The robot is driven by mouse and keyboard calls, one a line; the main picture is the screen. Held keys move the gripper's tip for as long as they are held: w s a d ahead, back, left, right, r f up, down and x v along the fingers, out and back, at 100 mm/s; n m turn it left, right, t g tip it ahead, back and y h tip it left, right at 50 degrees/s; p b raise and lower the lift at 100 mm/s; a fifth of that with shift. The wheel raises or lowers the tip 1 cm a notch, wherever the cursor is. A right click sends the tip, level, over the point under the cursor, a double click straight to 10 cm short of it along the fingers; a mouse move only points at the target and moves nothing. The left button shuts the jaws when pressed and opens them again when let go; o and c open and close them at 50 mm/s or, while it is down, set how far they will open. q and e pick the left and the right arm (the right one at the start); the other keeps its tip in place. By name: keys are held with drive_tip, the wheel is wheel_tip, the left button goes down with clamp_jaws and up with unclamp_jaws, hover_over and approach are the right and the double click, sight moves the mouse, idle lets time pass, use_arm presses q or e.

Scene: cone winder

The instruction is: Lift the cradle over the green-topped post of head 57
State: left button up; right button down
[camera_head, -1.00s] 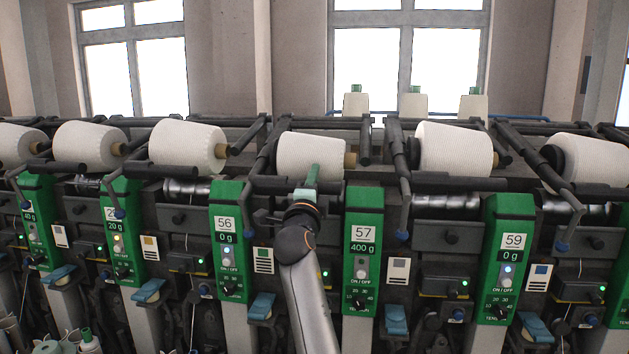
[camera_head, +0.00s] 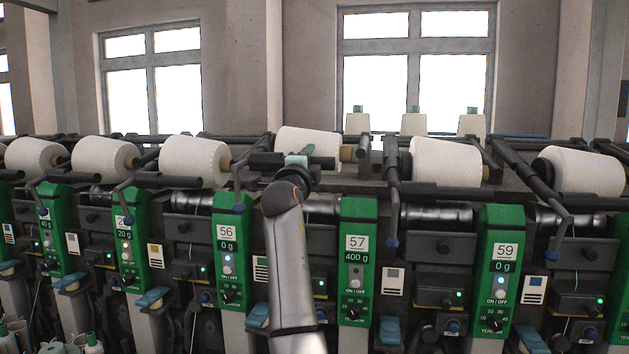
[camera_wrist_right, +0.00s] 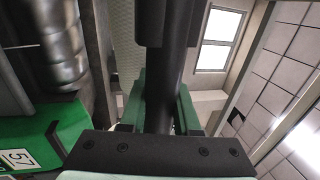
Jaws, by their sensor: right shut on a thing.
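The green-topped post of head 57 (camera_head: 357,215) stands right of my arm, with a "57" label and a "400 g" display. The cradle's dark front bar (camera_head: 268,159) is raised above and behind the post's top, in front of a white cone (camera_head: 325,139). My right gripper (camera_head: 302,157) is shut on this bar. In the right wrist view, the green fingers (camera_wrist_right: 160,108) sit on both sides of the dark bar (camera_wrist_right: 168,60). The post's green top and "57" label (camera_wrist_right: 18,160) show at lower left there. My left gripper is not in view.
Neighbouring green posts carry labels 56 (camera_head: 227,240) and 59 (camera_head: 499,255). A cradle arm with a blue tip (camera_head: 392,225) hangs between posts 57 and 59. A metal drum (camera_head: 322,207) lies bare below the raised cone. White cones (camera_head: 445,162) line both sides.

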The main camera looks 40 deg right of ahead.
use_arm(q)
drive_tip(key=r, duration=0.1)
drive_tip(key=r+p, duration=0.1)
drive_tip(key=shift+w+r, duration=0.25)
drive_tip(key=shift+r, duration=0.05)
use_arm(e)
wheel_tip(320, 180, up, 2)
drive_tip(key=shift+f+g+y, duration=0.1)
drive_tip(key=shift+g+y, duration=0.2)
drive_tip(key=c, duration=0.6)
unclamp_jaws()
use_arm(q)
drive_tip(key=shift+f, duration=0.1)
use_arm(e)
drive_tip(key=shift+a, duration=0.1)
use_arm(q)
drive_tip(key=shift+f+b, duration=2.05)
drive_tip(key=shift+b, duration=0.15)
use_arm(e)
drive_tip(key=shift+v, duration=6.25)
